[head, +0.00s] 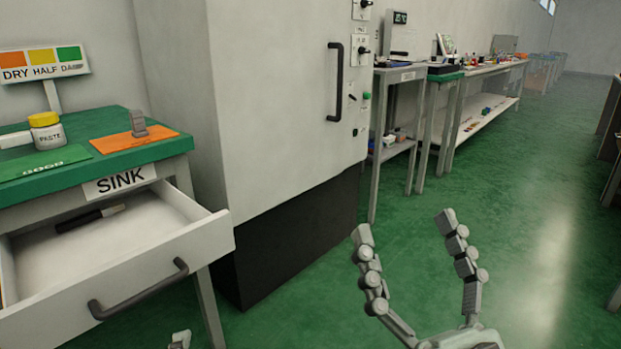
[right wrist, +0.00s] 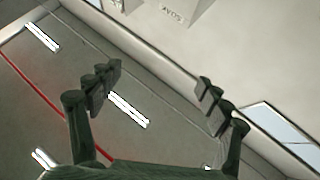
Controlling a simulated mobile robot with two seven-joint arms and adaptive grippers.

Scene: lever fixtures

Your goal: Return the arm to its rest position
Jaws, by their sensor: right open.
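My right gripper (head: 404,228) is at the bottom right of the head view, fingers pointing up and spread apart. It is open and empty, in free space over the green floor. In the right wrist view its two dark fingers (right wrist: 160,80) stand wide apart with nothing between them. That view looks up at ceiling lights and pale walls. A small grey tip, apparently of my left gripper (head: 180,341), shows at the bottom edge of the head view, below the open drawer. The rest of it is out of frame.
An open drawer (head: 150,268) with a dark handle juts from the green SINK table (head: 100,165) at left. A tall pale cabinet (head: 265,100) with a dark base stands beside it. Benches (head: 480,72) line the wall behind.

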